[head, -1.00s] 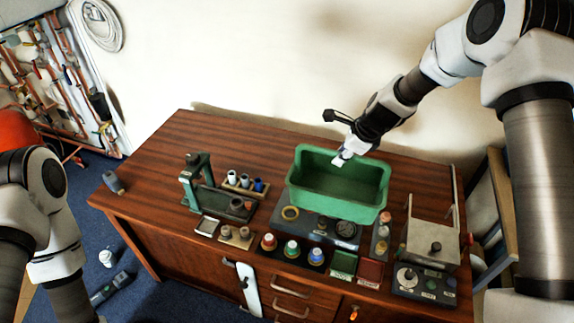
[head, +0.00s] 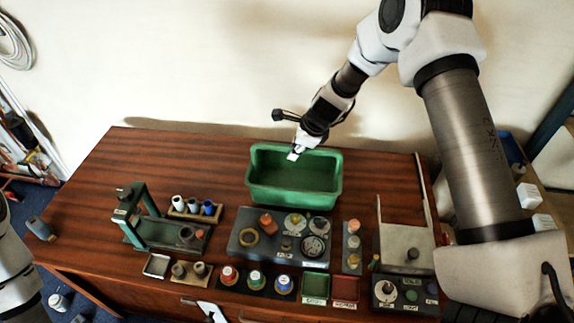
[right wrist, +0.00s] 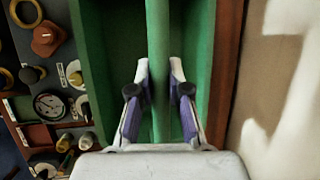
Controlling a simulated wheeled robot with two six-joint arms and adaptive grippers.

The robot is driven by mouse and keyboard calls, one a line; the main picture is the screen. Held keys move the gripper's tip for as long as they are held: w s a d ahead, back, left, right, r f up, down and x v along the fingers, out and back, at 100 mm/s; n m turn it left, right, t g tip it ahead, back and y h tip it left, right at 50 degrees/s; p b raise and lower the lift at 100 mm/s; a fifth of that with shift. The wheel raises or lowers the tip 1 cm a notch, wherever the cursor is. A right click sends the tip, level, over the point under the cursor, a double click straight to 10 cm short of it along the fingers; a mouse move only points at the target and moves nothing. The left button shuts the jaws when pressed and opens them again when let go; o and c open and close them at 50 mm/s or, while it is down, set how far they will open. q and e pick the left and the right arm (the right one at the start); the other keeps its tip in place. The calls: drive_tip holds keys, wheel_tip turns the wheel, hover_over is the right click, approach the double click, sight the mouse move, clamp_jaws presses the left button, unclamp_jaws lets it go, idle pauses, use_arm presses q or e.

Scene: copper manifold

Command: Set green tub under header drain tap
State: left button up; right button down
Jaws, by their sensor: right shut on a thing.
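The green tub (head: 293,191) is a rectangular open box over the back of the wooden bench, behind a dark panel. My right gripper (head: 297,151) is at the tub's back rim. In the right wrist view, the gripper's two fingers (right wrist: 160,85) straddle the tub's green wall (right wrist: 158,40) and are shut on it. The tub looks empty and level. I cannot tell whether it touches the bench. Only part of my left arm shows at the left edge; its gripper is out of view. I cannot make out the header drain tap.
The wooden bench (head: 130,170) carries a dark panel with a gauge (head: 313,246), a green press stand (head: 142,215), small spools (head: 193,207) and a metal plate stand (head: 405,235) at right. The wall is close behind. The bench's back left is clear.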

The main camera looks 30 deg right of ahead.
wheel_tip(320, 180, down, 3)
drive_tip(key=shift+f+b, duration=0.1)
drive_tip(key=shift+b, duration=0.3)
drive_tip(key=shift+f, duration=0.15)
drive_tip(key=c, duration=1.1)
unclamp_jaws()
